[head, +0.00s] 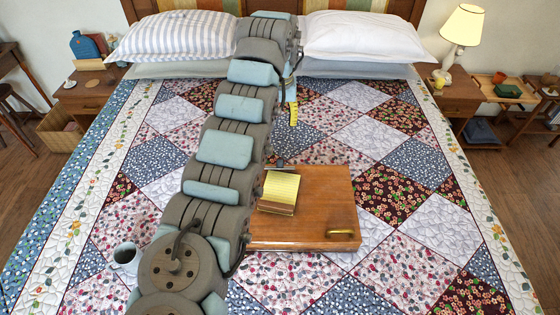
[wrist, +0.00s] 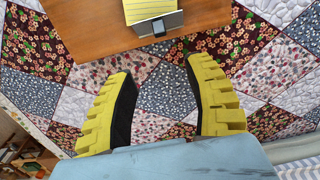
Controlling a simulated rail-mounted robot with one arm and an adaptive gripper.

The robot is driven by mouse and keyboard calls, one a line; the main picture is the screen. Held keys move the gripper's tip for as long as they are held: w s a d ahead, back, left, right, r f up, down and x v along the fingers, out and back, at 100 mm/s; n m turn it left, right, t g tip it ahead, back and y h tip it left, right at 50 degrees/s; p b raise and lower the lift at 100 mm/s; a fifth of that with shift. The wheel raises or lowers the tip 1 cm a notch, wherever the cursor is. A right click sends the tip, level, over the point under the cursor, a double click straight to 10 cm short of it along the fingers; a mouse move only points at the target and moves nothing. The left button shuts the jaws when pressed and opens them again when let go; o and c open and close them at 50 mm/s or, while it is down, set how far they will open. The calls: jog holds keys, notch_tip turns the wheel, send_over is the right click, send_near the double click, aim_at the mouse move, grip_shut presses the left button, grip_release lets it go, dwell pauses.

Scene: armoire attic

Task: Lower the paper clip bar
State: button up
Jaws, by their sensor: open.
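The paper clip bar (wrist: 155,25) is a grey metal plate with a dark middle piece, at the edge of a yellow lined pad (wrist: 150,9) in the wrist view. It appears raised, but its exact tilt is hard to tell. In the head view the clip bar (head: 280,166) is small and partly obscured at the pad's far end. The pad (head: 279,192) lies on a wooden lap desk (head: 325,205). My gripper (wrist: 158,68) is open and empty, its yellow fingers apart and short of the bar. In the head view one finger (head: 293,113) shows beyond the desk; the other is hidden.
The lap desk rests on a patchwork quilt (head: 440,210) and has a brass handle (head: 342,234) at its front right. A mug (head: 126,258) stands left of my arm. Pillows (head: 360,37) lie at the bed's head. The quilt right of the desk is clear.

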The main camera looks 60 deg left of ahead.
aim_at(280, 160)
notch_tip(280, 160, down, 17)
jog(key=shift+f+p, duration=0.1)
jog(key=shift+p, duration=0.55)
jog(key=shift+c, duration=0.2)
grip_shut()
